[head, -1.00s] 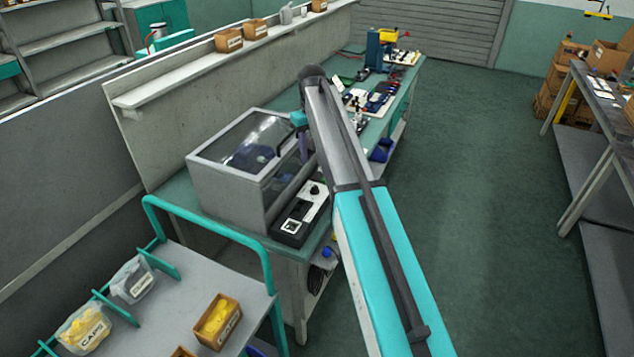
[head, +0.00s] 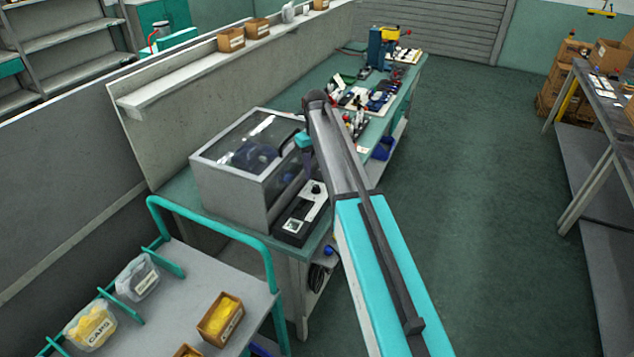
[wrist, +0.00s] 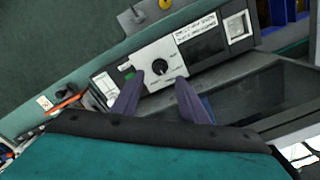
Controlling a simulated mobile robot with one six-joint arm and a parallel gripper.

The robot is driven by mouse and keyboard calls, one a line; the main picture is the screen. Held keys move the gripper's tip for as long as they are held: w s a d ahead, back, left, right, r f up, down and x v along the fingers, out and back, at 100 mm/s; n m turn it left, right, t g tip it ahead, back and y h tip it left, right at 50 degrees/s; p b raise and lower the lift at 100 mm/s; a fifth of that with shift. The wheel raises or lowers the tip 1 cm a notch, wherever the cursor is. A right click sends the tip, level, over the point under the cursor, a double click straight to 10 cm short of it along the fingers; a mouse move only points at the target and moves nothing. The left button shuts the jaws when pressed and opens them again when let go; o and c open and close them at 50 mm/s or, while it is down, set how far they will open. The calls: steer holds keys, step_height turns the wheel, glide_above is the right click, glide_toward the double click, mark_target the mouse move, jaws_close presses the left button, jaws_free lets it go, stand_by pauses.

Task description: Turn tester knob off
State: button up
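The tester (head: 289,228) is a long, low box with a dark body and a pale panel at the bench's near edge, in front of a clear-lidded case. Its round black knob (head: 316,188) also shows in the wrist view (wrist: 159,67), on a light plate with small printed labels and a green patch to its left. My gripper (wrist: 159,77) is open and empty, its two purple fingers apart with the knob seen between and just beyond their tips. Contact cannot be told. In the head view my gripper (head: 307,164) is partly hidden by my arm, above the tester.
The grey case (head: 232,192) with clear panels stands close behind the tester. A teal-railed cart (head: 190,290) with bins is at the lower left. Farther along the bench (head: 335,68) are fixtures and parts. The floor to the right is open.

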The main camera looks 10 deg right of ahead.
mark_target(316, 186)
steer(key=shift+f+p, duration=0.95)
steer(key=shift+f, duration=2.45)
steer(key=shift+c, duration=0.5)
jaws_close()
